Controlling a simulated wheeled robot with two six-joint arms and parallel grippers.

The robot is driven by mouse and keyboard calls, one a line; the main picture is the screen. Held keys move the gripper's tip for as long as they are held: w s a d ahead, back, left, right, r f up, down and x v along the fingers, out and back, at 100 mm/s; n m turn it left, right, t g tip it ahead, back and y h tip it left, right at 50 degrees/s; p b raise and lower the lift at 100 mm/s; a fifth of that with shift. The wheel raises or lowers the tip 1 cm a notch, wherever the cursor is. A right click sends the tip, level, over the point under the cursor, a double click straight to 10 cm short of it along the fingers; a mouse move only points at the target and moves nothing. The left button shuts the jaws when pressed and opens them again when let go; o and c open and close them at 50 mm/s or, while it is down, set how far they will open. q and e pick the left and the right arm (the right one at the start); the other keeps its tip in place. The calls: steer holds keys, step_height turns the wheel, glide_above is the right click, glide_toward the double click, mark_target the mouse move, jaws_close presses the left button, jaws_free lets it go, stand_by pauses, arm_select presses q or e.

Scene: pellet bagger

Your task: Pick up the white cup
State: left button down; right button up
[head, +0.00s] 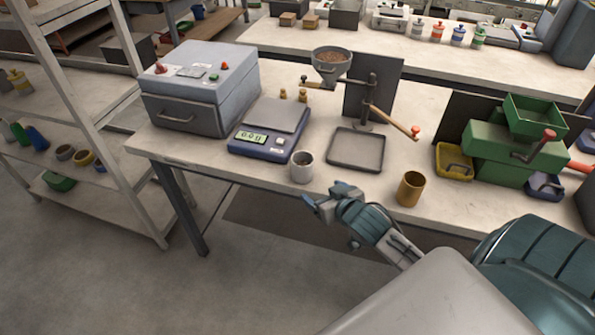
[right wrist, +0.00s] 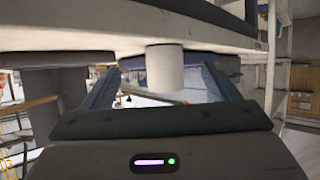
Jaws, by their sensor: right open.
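The white cup (head: 301,167) stands upright near the front edge of the workbench (head: 230,168), just right of the scale. My right gripper (head: 325,194) is open and empty at the bench's front edge, a little to the right of and nearer than the cup. In the right wrist view, which looks upside down, the white cup (right wrist: 165,70) appears beyond and between the two spread fingers, apart from them. My left gripper is not in view.
A blue scale (head: 268,130) stands left of the cup. A brass-coloured cup (head: 411,189) stands right of my right gripper.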

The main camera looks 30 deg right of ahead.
mark_target(308, 174)
steer(key=shift+t, duration=0.4)
steer(key=w, duration=0.6)
steer(key=shift+w+d+f+p, duration=0.15)
steer(key=shift+d+p, duration=0.05)
steer(key=shift+p, duration=0.2)
steer(key=p+x, duration=0.1)
steer(key=x, duration=0.1)
steer(key=p+x, duration=0.1)
steer(key=x, duration=0.2)
steer(key=shift+w+a, duration=0.15)
steer(key=shift+a, duration=0.05)
steer(key=shift+w+f, duration=0.15)
steer(key=shift+w, duration=0.05)
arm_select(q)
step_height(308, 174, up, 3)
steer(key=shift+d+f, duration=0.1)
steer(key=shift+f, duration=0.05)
arm_select(e)
steer(key=c, duration=1.1)
